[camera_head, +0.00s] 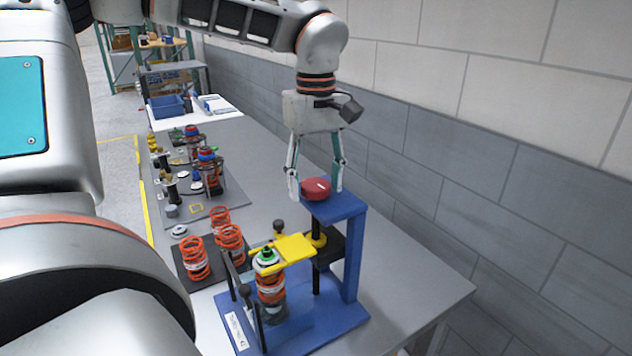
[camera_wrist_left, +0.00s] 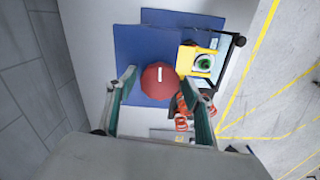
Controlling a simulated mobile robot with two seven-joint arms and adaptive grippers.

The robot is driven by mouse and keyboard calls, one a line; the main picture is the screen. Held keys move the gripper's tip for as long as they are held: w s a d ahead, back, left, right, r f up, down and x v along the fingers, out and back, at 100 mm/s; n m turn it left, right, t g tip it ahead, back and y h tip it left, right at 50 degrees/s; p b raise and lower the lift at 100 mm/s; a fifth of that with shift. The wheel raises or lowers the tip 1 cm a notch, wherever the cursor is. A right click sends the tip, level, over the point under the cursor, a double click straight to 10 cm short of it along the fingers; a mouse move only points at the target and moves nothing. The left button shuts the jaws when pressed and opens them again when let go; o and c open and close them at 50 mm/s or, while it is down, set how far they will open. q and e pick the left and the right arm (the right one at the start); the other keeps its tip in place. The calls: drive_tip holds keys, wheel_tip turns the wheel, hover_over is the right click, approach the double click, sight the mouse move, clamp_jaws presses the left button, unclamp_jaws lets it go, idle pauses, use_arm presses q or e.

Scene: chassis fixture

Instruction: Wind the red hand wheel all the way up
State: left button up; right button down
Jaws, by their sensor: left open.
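The red hand wheel (camera_head: 316,189) sits on top of the blue press frame (camera_head: 352,250); a white mark shows on its top. In the left wrist view the wheel (camera_wrist_left: 158,84) lies between the two fingers. My left gripper (camera_head: 317,190) points down over the wheel with its fingers open, one on each side; I cannot tell whether they touch it. The yellow plate (camera_head: 288,249) of the press lies over an orange spring (camera_head: 270,287) standing on the blue base. The right gripper is not in view.
Orange springs (camera_head: 195,260) stand on a dark tray left of the press. Further back are a grey mat (camera_head: 205,207) with several parts and a blue bin (camera_head: 167,106). A grey block wall (camera_head: 440,150) runs close along the right. The table (camera_head: 420,285) is clear right of the press.

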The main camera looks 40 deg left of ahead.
use_arm(q)
drive_tip(key=m, duration=0.5)
drive_tip(key=shift+m, duration=0.3)
drive_tip(key=shift+c, duration=0.2)
